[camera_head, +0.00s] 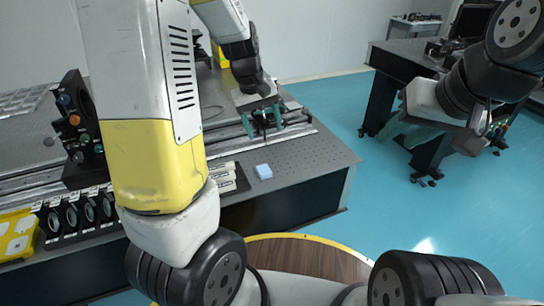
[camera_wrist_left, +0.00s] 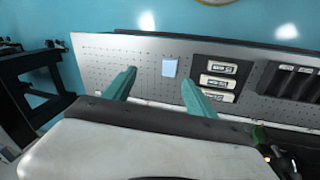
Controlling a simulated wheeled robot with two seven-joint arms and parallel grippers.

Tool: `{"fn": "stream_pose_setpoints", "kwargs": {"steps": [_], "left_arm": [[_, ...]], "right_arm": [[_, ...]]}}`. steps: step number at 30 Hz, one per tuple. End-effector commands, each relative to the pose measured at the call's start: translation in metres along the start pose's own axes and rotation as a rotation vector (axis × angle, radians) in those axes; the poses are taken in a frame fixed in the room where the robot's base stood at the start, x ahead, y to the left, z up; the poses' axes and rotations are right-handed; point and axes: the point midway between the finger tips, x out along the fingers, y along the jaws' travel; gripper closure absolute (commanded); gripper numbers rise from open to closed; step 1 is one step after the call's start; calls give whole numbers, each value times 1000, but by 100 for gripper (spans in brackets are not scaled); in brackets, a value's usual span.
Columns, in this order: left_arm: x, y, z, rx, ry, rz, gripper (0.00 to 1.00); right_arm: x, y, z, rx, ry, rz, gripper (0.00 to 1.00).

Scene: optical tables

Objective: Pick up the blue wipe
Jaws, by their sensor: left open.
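The blue wipe (camera_head: 263,171) is a small light-blue square lying on the perforated top of the optical table, near its front right edge. In the left wrist view the wipe (camera_wrist_left: 169,68) shows between the two teal fingers, beyond their tips. My left gripper (camera_head: 263,120) is open and empty, with its fingers apart. It is farther back over the table than the wipe and does not touch it. Its fingers also show in the wrist view (camera_wrist_left: 158,78). My right gripper (camera_head: 408,132) is off to the right, away from the table; its finger gap is unclear.
White-labelled dark boxes (camera_head: 226,177) sit just left of the wipe. A row of black round-faced mounts (camera_head: 78,214) and a yellow case (camera_head: 17,236) stand farther left. A second table (camera_head: 400,52) is at the back right. Bare table top (camera_head: 315,155) lies right of the wipe.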

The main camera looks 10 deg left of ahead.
Motion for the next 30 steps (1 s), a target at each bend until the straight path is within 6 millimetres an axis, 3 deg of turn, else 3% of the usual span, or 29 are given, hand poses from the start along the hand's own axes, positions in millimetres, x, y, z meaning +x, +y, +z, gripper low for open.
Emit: {"fn": "stream_pose_setpoints", "kwargs": {"steps": [1, 3, 9, 16, 30], "left_arm": [[24, -1, -9, -29, -20, -38, 35], [50, -5, -21, -70, -35, -83, 35], [106, -16, -42, -144, -45, -185, 35], [130, -22, -48, -168, -46, -221, 35], [189, -32, -36, -168, -47, -221, 35]], "right_arm": [[0, 0, 0, 0, 0, 0, 64], [0, 0, 0, 0, 0, 0, 64], [0, 0, 0, 0, 0, 0, 64], [0, 0, 0, 0, 0, 0, 64], [0, 0, 0, 0, 0, 0, 64]]}}
